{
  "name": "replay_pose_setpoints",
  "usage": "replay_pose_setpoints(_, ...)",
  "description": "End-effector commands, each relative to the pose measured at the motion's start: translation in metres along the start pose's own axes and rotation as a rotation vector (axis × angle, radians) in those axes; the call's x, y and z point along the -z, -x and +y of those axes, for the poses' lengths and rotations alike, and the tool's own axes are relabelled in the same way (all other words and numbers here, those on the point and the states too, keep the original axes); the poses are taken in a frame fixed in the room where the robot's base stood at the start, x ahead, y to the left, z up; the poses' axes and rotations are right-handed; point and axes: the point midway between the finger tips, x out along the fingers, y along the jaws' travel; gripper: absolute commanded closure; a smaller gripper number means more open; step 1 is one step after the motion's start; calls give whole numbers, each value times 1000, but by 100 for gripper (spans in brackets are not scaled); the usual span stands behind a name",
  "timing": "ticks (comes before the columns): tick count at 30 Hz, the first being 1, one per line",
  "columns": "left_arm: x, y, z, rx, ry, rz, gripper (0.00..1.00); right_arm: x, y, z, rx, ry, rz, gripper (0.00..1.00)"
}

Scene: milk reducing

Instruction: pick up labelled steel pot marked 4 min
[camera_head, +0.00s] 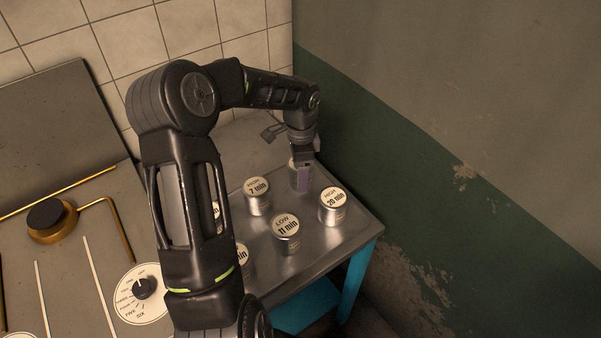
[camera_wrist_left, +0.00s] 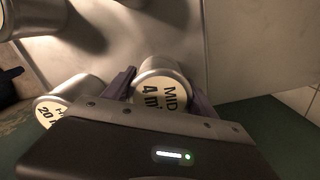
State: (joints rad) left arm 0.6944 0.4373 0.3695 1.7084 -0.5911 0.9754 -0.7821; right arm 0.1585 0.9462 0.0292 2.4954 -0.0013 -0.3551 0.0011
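The steel pot marked MID 4 min (camera_wrist_left: 162,92) sits upright at the far end of the metal table, its label facing up in the left wrist view. In the head view this pot (camera_head: 293,178) is partly hidden behind my finger. My left gripper (camera_wrist_left: 160,85) has its purple-padded fingers on either side of the pot, close to its wall. I cannot tell whether they press on it. In the head view my left gripper (camera_head: 303,172) points down over the pot. My right gripper is not in view.
Nearby pots are 7 min (camera_head: 257,197), 11 min (camera_head: 286,235) and 20 min (camera_head: 333,206), the last close on the right. Others are partly behind my arm. A green and grey wall (camera_head: 400,150) borders the table (camera_head: 325,250). A hob with a dial (camera_head: 142,290) is at left.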

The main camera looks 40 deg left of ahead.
Motion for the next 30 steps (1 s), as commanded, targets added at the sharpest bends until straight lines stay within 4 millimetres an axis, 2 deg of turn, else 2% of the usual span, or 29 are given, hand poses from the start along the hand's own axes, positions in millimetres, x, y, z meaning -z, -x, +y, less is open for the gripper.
replay_pose_setpoints(2, 0, 0, 0, 0, 0, 0, 41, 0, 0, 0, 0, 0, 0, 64)
replay_pose_setpoints(20, 0, 0, 0, 0, 0, 0, 90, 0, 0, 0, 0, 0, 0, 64)
replay_pose_setpoints(30, 0, 5, -1, 2, 0, 0, 91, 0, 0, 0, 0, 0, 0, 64)
